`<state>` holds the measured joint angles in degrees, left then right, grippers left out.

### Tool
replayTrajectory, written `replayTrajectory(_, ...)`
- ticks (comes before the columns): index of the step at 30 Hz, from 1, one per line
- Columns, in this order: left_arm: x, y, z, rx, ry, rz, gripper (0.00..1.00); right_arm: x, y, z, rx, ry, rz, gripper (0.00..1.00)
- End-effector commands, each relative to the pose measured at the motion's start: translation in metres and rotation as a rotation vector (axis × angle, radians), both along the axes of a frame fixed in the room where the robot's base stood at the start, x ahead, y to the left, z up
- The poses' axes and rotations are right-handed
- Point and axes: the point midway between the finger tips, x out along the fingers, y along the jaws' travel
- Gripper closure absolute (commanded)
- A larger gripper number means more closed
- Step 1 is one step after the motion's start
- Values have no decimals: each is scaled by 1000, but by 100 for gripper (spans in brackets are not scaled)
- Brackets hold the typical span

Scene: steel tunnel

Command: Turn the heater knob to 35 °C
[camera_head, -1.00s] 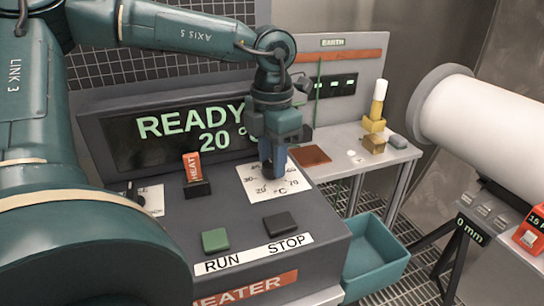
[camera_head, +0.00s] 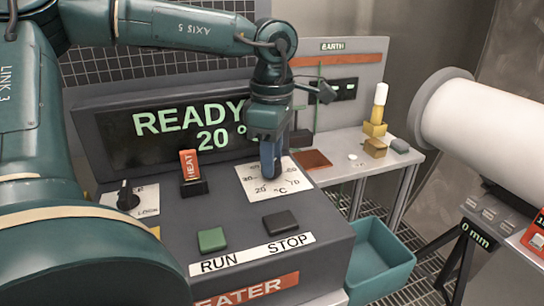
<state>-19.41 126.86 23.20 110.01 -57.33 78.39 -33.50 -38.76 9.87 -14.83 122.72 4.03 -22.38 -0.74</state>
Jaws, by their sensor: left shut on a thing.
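The heater (camera_head: 270,260) is a dark grey console with a sloping top. Its white temperature dial plate (camera_head: 250,186) carries a ring of numbers and °C. My left gripper (camera_head: 270,168) points down over the middle of this plate, shut on the heater knob, which its fingers largely hide. The knob's pointer cannot be made out. The display (camera_head: 165,130) reads READY and 20 °, with its right end covered by the gripper. My right gripper is not in view.
A red HEAT switch (camera_head: 190,165), a black lock knob (camera_head: 128,196), a green RUN button (camera_head: 212,239) and a dark STOP button (camera_head: 280,222) surround the dial. A teal bin (camera_head: 382,262) stands right of the heater. A white roll (camera_head: 480,125) is at far right.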

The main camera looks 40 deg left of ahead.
Motion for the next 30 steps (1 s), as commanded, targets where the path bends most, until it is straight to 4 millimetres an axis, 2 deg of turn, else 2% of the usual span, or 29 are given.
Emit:
replayTrajectory(15, 0, 0, 1, 1, -2, -411, 88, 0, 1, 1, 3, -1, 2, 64)
replayTrajectory(30, 0, 0, 1, 1, -2, -538, 88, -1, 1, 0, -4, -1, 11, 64)
